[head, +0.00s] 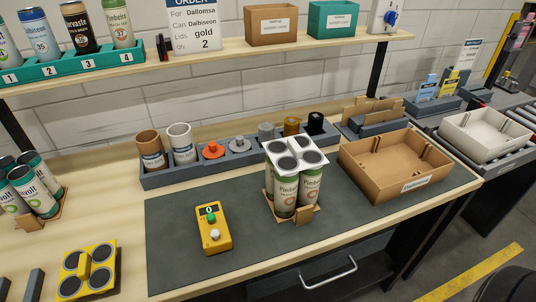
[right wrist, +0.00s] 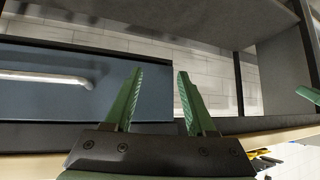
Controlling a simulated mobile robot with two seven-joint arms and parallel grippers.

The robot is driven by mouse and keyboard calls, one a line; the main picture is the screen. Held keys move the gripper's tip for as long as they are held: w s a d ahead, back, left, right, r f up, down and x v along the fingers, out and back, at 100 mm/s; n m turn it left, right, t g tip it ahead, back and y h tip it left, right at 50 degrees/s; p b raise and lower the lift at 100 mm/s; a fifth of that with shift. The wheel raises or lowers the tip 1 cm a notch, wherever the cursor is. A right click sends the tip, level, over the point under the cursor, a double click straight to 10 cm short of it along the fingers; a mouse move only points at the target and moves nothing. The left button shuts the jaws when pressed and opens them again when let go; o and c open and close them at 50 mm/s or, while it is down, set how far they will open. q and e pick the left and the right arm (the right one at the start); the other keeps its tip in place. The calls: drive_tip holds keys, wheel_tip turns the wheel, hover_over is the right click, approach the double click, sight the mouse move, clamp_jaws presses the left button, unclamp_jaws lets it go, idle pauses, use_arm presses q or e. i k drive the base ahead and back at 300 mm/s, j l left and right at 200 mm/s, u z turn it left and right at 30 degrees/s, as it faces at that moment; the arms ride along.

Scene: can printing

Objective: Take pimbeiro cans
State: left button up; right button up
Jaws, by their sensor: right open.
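A pack of several pimbeiro cans (head: 285,194), green and white, stands upright on the dark mat in the head view. A white holder with round openings (head: 296,153) sits over the can tops, and a brown cardboard piece (head: 302,217) is around their lower part. Another pimbeiro can (head: 118,24) stands at the right end of the green numbered rack on the upper shelf. My right gripper (right wrist: 160,72) is open and empty in the right wrist view, with a blue-grey panel and handle beyond it. Neither gripper shows in the head view.
A cardboard box (head: 348,158) labelled Dallomsa stands right of the pack. A yellow button box (head: 213,229) is left of it on the mat (head: 165,240). A grey rack (head: 160,180) with cups and colored pieces lies behind.

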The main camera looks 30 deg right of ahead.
sight(294, 197)
drive_tip(key=j+z, duration=0.2)
drive_tip(key=j, duration=0.3)
drive_tip(key=j+z, duration=0.2)
drive_tip(key=j, duration=0.3)
drive_tip(key=k+j+z, duration=0.15)
drive_tip(key=j, duration=0.3)
drive_tip(key=j+z, duration=0.2)
drive_tip(key=j, duration=0.3)
drive_tip(key=k+j+z, duration=0.2)
drive_tip(key=j, duration=0.25)
drive_tip(key=i+l, duration=0.15)
drive_tip(key=l, duration=0.15)
drive_tip(key=i+l, duration=0.15)
drive_tip(key=l, duration=0.1)
